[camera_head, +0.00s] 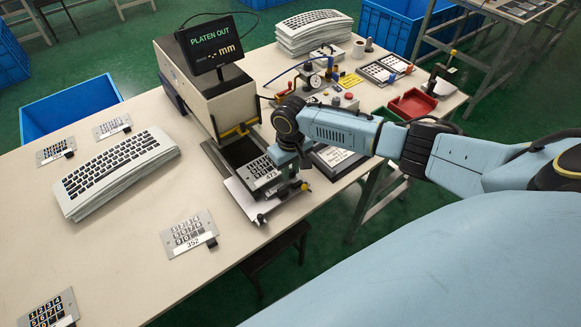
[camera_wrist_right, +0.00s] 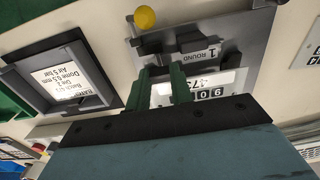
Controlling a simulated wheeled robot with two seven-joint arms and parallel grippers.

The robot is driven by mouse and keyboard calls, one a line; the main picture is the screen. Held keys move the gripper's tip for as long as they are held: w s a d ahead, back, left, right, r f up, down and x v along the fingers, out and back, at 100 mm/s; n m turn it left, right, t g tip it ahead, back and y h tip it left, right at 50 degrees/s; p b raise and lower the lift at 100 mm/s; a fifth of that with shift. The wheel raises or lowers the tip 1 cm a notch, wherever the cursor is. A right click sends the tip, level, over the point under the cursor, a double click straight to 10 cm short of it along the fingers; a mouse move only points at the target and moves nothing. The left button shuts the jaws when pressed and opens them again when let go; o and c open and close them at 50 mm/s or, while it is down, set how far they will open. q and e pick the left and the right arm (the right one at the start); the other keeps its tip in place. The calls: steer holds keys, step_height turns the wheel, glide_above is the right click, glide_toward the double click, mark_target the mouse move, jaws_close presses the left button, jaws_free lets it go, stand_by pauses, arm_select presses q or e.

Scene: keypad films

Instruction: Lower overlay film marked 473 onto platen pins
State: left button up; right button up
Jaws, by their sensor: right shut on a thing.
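The overlay film marked 473 (camera_head: 257,170), a plate with dark keys and a white number strip, is over the pulled-out platen (camera_head: 246,197) in the head view. My right gripper (camera_head: 285,166) comes down at the film's right side and is shut on it. In the right wrist view the green fingers of the right gripper (camera_wrist_right: 165,80) are at the film (camera_wrist_right: 215,82), whose number is partly hidden. The grey platen (camera_wrist_right: 230,47) with its "1 ROUND" marking lies behind. The pins are hidden, and I cannot tell whether the film touches the platen. My left gripper is out of view.
The press (camera_head: 205,85) with its "PLATEN OUT" screen (camera_head: 215,45) stands behind the platen. Film 352 (camera_head: 188,233) and several other films lie left, around a keyboard stack (camera_head: 118,172). A framed notice (camera_head: 335,158) lies right. A red tray (camera_head: 411,103) stands further right.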

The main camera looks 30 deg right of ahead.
steer(key=shift+f+b, duration=0.5)
steer(key=shift+f, duration=0.5)
steer(key=o, duration=1)
steer(key=shift+r, duration=0.15)
step_height(320, 180, up, 13)
steer(key=shift+r+p, duration=0.1)
steer(key=shift+p, duration=0.7)
